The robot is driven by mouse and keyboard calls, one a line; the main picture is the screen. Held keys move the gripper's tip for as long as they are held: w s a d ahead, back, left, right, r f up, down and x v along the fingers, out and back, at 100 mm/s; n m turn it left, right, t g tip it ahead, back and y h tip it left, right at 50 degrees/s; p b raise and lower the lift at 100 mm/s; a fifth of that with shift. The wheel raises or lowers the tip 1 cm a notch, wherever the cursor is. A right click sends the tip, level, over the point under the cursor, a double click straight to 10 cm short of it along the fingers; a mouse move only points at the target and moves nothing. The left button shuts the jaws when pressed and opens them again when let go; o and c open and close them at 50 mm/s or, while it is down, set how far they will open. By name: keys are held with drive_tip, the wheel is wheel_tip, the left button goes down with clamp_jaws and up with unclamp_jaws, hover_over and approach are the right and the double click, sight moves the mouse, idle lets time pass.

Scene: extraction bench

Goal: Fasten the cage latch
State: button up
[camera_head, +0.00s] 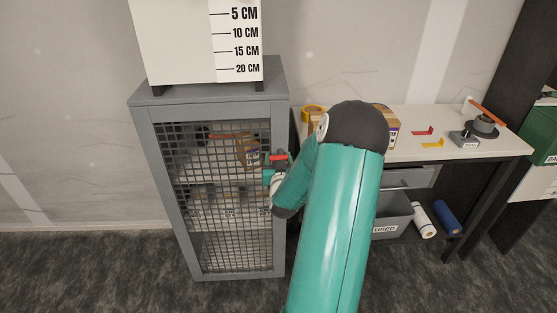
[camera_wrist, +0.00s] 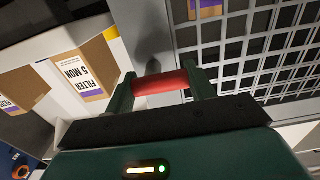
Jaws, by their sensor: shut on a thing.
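The grey cage (camera_head: 210,190) stands left of centre in the head view, its mesh door facing me and looking closed. The mesh also fills the upper right of the wrist view (camera_wrist: 255,50). A red latch handle (camera_head: 276,157) sits at the right edge of the door. My gripper (camera_head: 272,172) is at this handle. In the wrist view, my gripper (camera_wrist: 161,85) has its two fingers on either end of the red handle (camera_wrist: 160,82), shut on it. Whether the latch is engaged cannot be told; the catch is hidden.
A white box with a centimetre scale (camera_head: 195,40) is on the cage top.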

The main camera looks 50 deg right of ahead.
drive_tip(key=m, duration=0.4)
drive_tip(key=shift+r, duration=0.2)
drive_tip(key=m, duration=0.4)
drive_tip(key=shift+r+m, duration=0.2)
drive_tip(key=shift+m, duration=0.2)
drive_tip(key=m, duration=0.4)
drive_tip(key=shift+s+d+r+m, duration=0.1)
drive_tip(key=shift+s+d+m, duration=0.05)
drive_tip(key=shift+m, duration=0.15)
drive_tip(key=shift+d+m, duration=0.1)
drive_tip(key=shift+m, duration=2.2)
drive_tip(key=o, duration=1)
drive_tip(key=shift+s, duration=0.1)
